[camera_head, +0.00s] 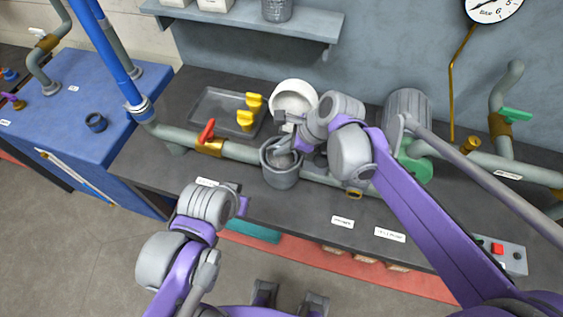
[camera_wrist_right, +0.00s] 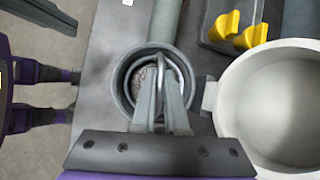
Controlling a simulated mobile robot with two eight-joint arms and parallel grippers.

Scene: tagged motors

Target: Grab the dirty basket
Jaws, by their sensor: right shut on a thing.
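A round grey open-topped housing (camera_head: 281,174) stands in the pipe line on the dark bench. The basket (camera_wrist_right: 149,76) shows as a greyish mesh inside it, with a metal loop handle over it. My right gripper (camera_head: 284,143) reaches down from above and is shut on the basket's handle. In the right wrist view its fingers (camera_wrist_right: 162,95) point into the housing mouth, and the basket is still within the rim. They hide much of the basket. My left gripper (camera_head: 238,197) hangs near the bench's front edge, away from the housing; its jaw opening cannot be made out.
A round white open vessel (camera_head: 293,98) stands just behind the housing. A dark tray (camera_head: 212,105) with yellow pieces (camera_head: 248,112) lies to the left. A red-handled valve (camera_head: 207,135) sits on the pipe left of the housing. The front strip of bench is mostly clear.

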